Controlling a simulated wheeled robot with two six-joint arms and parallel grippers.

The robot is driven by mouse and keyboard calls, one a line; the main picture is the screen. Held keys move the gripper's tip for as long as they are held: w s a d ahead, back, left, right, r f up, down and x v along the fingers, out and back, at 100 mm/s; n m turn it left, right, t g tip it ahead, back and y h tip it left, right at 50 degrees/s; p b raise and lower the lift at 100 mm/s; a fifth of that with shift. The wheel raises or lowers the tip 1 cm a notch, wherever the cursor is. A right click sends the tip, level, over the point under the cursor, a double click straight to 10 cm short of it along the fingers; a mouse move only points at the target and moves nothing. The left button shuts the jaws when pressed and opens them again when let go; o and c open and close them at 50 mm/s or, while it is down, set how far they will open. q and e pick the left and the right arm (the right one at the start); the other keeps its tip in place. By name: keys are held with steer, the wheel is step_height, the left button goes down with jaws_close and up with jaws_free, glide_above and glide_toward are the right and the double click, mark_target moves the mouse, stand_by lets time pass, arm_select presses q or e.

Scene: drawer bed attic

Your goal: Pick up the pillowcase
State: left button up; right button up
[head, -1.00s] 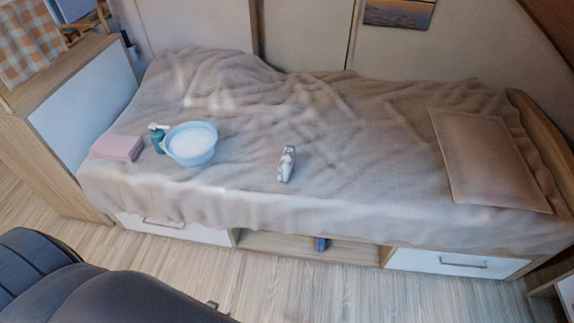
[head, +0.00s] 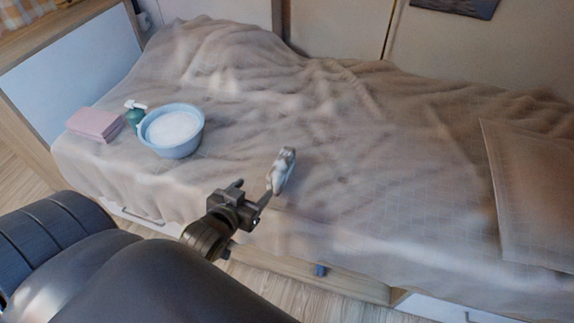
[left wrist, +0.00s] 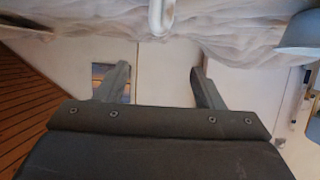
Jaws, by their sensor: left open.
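A pink folded cloth (head: 95,124), which looks like the pillowcase, lies flat at the left end of the bed in the head view. A brown pillow (head: 545,190) lies at the right end; whether it has a loose case on it I cannot tell. My left gripper (head: 254,197) is open and empty over the bed's front edge, well to the right of the pink cloth. Its two spread fingers (left wrist: 158,82) show in the left wrist view with nothing between them. The pink cloth does not show there. My right gripper is out of view.
A blue basin (head: 172,148) with white contents and a green pump bottle (head: 135,115) stand just right of the pink cloth. A small grey-white object (head: 282,168) stands right by my left gripper. The rumpled brown blanket (head: 370,140) is otherwise mostly clear.

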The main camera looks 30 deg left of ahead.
mark_target(279, 163)
arm_select(q)
steer(key=b+x, duration=0.1)
steer(key=x, duration=1.5)
steer(key=shift+w+b, duration=0.3)
steer(key=shift+b, duration=0.1)
jaws_close()
